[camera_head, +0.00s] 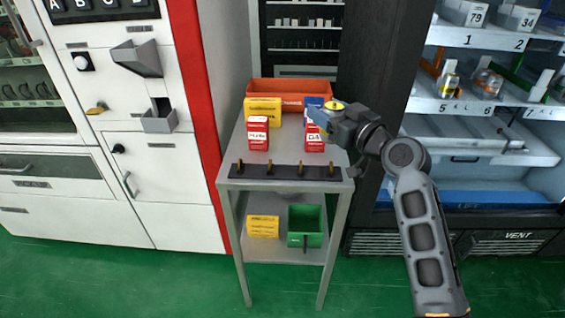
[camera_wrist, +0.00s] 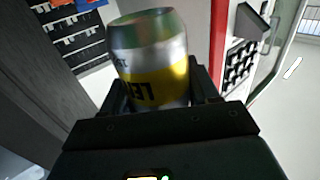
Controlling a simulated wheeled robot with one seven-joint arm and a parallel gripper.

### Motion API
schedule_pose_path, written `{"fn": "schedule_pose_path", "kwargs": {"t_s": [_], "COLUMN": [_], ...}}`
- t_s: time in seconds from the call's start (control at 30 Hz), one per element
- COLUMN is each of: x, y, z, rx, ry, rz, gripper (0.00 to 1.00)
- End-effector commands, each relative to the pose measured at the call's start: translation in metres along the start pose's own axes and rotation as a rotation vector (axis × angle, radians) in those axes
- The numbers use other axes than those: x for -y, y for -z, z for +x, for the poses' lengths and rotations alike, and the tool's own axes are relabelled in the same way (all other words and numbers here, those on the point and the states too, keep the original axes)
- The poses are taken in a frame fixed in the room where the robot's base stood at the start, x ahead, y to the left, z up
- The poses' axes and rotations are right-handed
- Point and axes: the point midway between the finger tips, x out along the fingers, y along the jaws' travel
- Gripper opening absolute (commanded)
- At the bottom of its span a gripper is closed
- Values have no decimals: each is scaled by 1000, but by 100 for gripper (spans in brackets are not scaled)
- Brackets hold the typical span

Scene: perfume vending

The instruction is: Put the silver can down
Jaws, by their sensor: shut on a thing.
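The silver can (camera_wrist: 152,62) has a yellow band with dark lettering and fills the middle of the wrist view. My gripper (camera_wrist: 160,92) is shut on it, with a finger on each side of its lower part. In the head view, my gripper (camera_head: 326,118) is over the right side of a grey stand (camera_head: 282,178). Only a small yellow and silver part of the can (camera_head: 334,105) shows there. A red and white box (camera_head: 315,140) is just below the gripper in the picture. I cannot tell how high the can is above the stand.
The stand top also holds an orange bin (camera_head: 290,92), a yellow box (camera_head: 263,110), another red and white box (camera_head: 258,132) and a dark peg strip (camera_head: 285,172). The middle of the top looks clear. A lit shelf cabinet (camera_head: 480,105) stands right; white machines (camera_head: 120,110) stand left.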

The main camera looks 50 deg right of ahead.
Motion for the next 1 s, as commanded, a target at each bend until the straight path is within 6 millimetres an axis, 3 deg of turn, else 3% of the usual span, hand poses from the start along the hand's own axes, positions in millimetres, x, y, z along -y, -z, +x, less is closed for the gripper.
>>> {"fn": "schedule_pose_path", "kwargs": {"t_s": [0.3,0.5,0.67,0.9,1.0], "x": [58,83,91,91,91], "y": [-37,-56,-64,-97,-100], "z": [33,50,54,54,54], "rx": [2,1,0,0,0], "ry": [5,2,1,1,0], "rz": [0,1,0,1,-1], "gripper": [18,18,18,18,18]}}
